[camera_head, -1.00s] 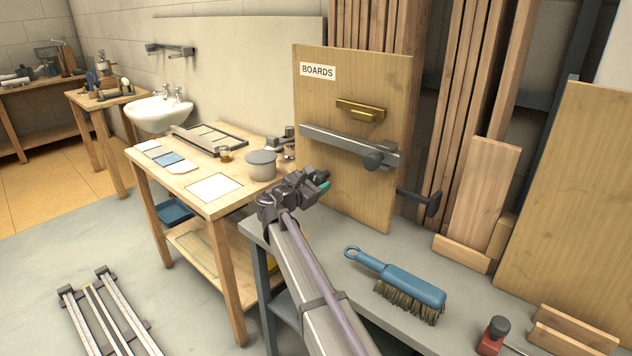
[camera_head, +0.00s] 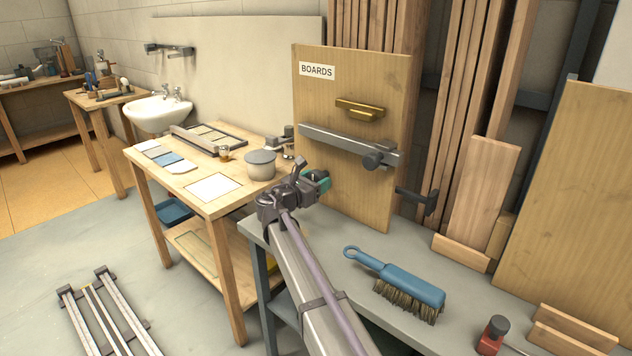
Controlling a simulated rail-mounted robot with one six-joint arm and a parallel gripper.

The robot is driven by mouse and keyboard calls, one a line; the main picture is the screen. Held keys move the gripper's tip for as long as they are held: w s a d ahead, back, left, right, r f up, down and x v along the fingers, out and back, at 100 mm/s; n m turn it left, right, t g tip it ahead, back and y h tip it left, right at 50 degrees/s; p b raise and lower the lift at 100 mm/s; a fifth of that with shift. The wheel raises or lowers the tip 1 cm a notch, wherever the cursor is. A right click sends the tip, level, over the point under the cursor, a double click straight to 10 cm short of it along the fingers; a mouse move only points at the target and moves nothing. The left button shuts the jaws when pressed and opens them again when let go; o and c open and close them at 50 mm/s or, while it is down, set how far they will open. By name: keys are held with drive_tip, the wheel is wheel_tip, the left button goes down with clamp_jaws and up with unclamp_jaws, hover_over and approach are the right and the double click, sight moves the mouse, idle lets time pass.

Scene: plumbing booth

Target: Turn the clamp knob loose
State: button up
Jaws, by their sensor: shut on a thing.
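A grey clamp bar (camera_head: 335,139) crosses the front of the upright wooden board labelled BOARDS (camera_head: 360,190). A dark round knob (camera_head: 373,160) sits near the bar's right end. A dark T-shaped handle (camera_head: 431,201) shows beyond the board's lower right edge. Which of these is the clamp knob I cannot tell for sure. My gripper (camera_head: 318,182) is in front of the board's lower left, apart in the picture from both. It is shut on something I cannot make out. A teal part shows at its end, and its fingertips are not clear.
A blue brush (camera_head: 405,285) lies on the grey bench (camera_head: 350,252) right of my arm. A red-based object (camera_head: 493,335) stands near the front. A wooden table (camera_head: 150,165) with a lidded pot (camera_head: 261,166) is to the left. Planks stand behind the board.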

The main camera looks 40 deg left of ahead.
drive_tip(key=o, duration=0.9)
drive_tip(key=shift+s, duration=0.15)
drive_tip(key=s, duration=1)
drive_tip(key=shift+s+a, duration=0.2)
drive_tip(key=shift+s, duration=0.1)
